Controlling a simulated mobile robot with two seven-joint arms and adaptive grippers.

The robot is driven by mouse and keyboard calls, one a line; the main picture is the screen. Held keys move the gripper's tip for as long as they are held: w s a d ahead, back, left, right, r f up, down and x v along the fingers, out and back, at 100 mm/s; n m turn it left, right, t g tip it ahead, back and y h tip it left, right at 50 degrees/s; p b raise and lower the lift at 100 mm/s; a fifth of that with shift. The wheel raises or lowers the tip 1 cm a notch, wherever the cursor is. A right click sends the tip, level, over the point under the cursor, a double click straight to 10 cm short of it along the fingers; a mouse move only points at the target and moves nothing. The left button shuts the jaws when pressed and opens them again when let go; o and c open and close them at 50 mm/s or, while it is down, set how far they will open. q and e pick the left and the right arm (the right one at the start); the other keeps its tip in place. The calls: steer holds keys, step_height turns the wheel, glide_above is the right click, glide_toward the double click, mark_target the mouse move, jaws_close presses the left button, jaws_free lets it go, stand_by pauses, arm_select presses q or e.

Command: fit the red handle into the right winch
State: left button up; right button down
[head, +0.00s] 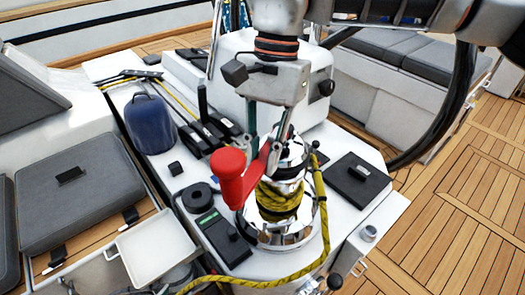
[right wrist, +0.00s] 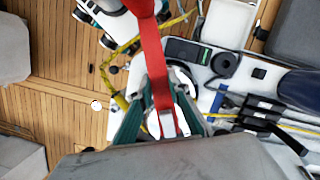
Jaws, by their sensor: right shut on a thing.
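The red handle has a thick red grip (head: 231,176) and a flat red arm (right wrist: 154,65). My right gripper (head: 270,138) is shut on the end of that arm away from the grip; in the right wrist view its fingers (right wrist: 163,98) stand on both sides of it. The chrome winch (head: 287,233) has yellow rope wrapped around its drum. The gripped end of the handle is at the top of this winch, on its left side in the head view. The gripper and arm hide the contact, so I cannot tell if it is seated. My left gripper is out of view.
A blue rounded object (head: 149,123) and black rope clutches (head: 208,132) are left of the winch. A black panel (head: 355,180) lies to its right. A white tray (head: 151,252) is at the front left. A dark wheel rim (head: 450,112) curves at the right, with wooden deck beyond.

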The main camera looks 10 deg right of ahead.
steer(key=shift+f, duration=0.6)
steer(key=shift+f, duration=0.1)
stand_by(0.4)
steer(key=shift+f+b, duration=0.35)
steer(key=shift+f, duration=0.1)
stand_by(0.4)
steer(key=c, duration=1.8)
jaws_free()
steer(key=o, duration=0.4)
steer(key=shift+f, duration=0.1)
steer(key=shift+o, duration=0.2)
